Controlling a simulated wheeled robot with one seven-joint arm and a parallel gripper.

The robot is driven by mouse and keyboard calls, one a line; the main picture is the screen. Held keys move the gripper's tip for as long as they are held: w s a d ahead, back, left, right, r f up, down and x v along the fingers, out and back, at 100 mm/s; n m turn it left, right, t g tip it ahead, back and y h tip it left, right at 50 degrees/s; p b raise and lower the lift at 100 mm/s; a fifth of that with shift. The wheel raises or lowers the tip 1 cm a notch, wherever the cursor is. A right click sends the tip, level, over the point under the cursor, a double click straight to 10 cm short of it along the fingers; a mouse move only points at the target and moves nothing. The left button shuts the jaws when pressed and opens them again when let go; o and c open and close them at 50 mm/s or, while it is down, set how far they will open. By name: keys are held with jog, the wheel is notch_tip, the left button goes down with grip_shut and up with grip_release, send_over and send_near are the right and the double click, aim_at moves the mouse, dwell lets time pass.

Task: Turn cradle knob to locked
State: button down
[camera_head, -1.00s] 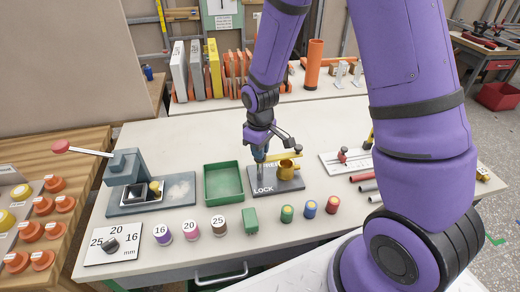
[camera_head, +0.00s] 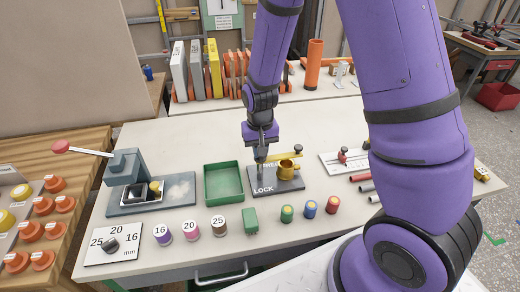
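The cradle is a dark grey plate (camera_head: 285,186) on the white bench, with "LOCK" printed at its front left corner and a second, partly covered label at its back left. A brass cup-like holder (camera_head: 287,172) stands on the plate, with a brass bar (camera_head: 294,154) behind it. My gripper (camera_head: 261,158) points down over the left part of the plate, just left of the brass holder. Its fingertips are at or just above the knob's place. The knob is hidden or too small to make out, so I cannot tell its setting or whether the fingers grip it.
A green tray (camera_head: 224,196) lies just left of the cradle. A lever press (camera_head: 125,170) stands further left. Small labelled cylinders and a green block (camera_head: 250,220) line the front. A white fixture plate (camera_head: 335,166) and rods lie right, partly behind my arm.

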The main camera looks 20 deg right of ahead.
jog(key=shift+m, duration=0.3)
jog(key=c, duration=1.1)
grip_release()
jog(key=shift+r, duration=0.1)
notch_tip(320, 180, up, 11)
jog(key=shift+f, duration=0.2)
jog(key=s+d+r+n+t, duration=0.1)
jog(key=s+d+r, duration=0.1)
jog(key=s+r, duration=0.35)
jog(key=s+d+r+t, duration=0.1)
jog(key=s+d+r, duration=0.15)
jog(key=r, duration=0.65)
jog(key=s+r+t, duration=0.1)
jog(key=s+r, duration=0.1)
jog(key=s, duration=0.2)
jog(key=s+d+r+n+t, duration=0.1)
jog(key=s+r, duration=0.1)
jog(key=s, duration=0.3)
jog(key=s+d+r+t, duration=0.1)
jog(key=s+r, duration=0.2)
jog(key=s, duration=0.2)
jog(key=shift+d, duration=0.25)
